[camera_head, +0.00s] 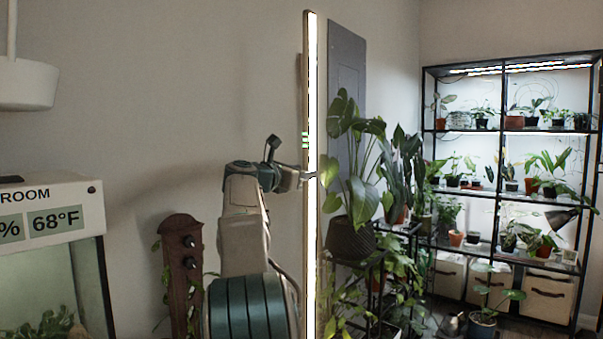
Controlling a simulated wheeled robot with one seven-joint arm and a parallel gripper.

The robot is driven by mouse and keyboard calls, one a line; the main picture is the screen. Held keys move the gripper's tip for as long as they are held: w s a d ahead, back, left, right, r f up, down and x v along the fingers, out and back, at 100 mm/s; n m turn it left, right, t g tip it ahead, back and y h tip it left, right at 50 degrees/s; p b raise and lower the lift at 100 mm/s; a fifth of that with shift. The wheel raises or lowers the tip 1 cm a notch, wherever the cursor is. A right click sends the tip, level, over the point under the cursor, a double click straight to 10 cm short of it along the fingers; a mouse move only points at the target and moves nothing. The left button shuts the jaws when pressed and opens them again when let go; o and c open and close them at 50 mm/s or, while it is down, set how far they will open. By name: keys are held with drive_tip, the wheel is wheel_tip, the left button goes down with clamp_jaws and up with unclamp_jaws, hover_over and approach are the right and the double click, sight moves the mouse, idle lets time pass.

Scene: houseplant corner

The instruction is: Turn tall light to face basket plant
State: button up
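The tall light (311,90) is a thin upright bar near the middle of the view, running from near the top to the bottom edge. Its lit white strip shows toward me, with a narrow brown edge along its left side. My gripper (308,176) is at the bar about halfway up, coming from the left. A fingertip overlaps the lit strip; whether the fingers are closed on the bar is too small to tell. The basket plant (352,190) has broad green leaves in a dark woven basket (349,240), just right of the bar. Some leaves come close to the bar.
A black shelf rack (423,150) with several potted plants stands at the right. A grey panel (346,65) is on the wall behind the light. A brown wooden post (181,285) and a glass tank with a temperature display (55,223) stand at the left. More foliage crowds the lower middle.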

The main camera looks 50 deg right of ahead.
drive_tip(key=shift+a, duration=0.1)
drive_tip(key=s+a, duration=0.1)
drive_tip(key=a, duration=1.2)
drive_tip(key=shift+s+a+b, duration=0.15)
drive_tip(key=shift+a+b, duration=0.15)
drive_tip(key=shift+b, duration=0.15)
drive_tip(key=shift+s+d, duration=0.1)
